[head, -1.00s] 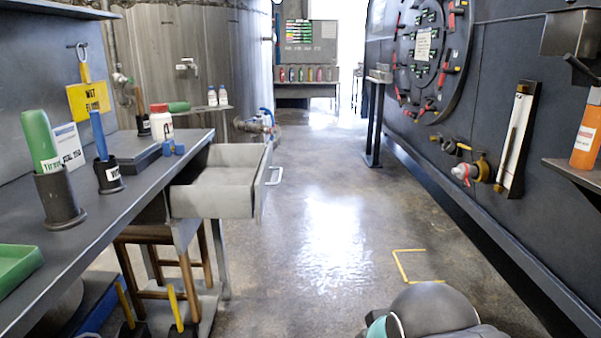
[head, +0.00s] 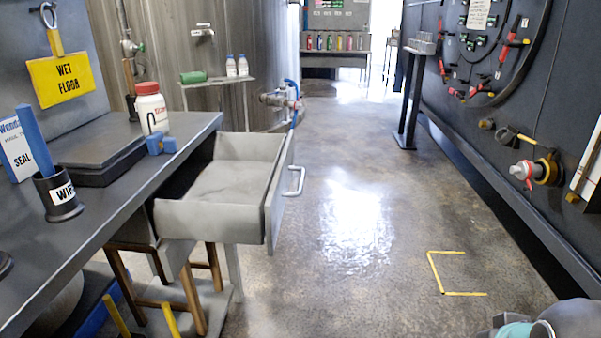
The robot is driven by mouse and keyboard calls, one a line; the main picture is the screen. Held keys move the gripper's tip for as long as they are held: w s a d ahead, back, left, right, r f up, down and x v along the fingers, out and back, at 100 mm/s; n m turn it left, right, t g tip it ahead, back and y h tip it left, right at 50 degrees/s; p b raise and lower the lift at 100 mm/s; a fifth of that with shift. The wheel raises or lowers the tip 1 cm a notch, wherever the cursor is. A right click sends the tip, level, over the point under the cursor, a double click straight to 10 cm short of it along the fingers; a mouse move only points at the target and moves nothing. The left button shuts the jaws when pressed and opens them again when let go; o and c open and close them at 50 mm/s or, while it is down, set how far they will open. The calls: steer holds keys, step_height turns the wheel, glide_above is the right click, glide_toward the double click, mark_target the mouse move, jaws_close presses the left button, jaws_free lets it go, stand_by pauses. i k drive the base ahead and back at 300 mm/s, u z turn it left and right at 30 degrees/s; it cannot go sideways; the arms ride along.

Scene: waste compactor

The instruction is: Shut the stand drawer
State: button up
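The stand drawer (head: 207,219) is a grey open-topped box, pulled far out from under the dark bench top, left of the middle in the head view. It looks empty. Its front panel (head: 280,195) faces right, toward the aisle, and bears a light bar handle (head: 295,181). My gripper is not in view. Only a rounded part of my arm shows at the bottom right corner, well apart from the drawer.
The bench top (head: 120,185) holds a white bottle with a red cap (head: 151,110), a blue item (head: 160,144) and a cup (head: 57,195). A wooden stool (head: 190,290) stands below the drawer. The aisle floor (head: 350,215) right of the drawer is clear. A dark wall with valves (head: 535,171) bounds the right.

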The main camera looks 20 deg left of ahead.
mark_target(233, 188)
steer(key=u, duration=0.55)
steer(key=i, duration=0.9)
steer(key=u, duration=0.85)
steer(key=k, duration=1.15)
steer(key=z, duration=0.8)
steer(key=i, duration=1.05)
steer(key=u, duration=0.45)
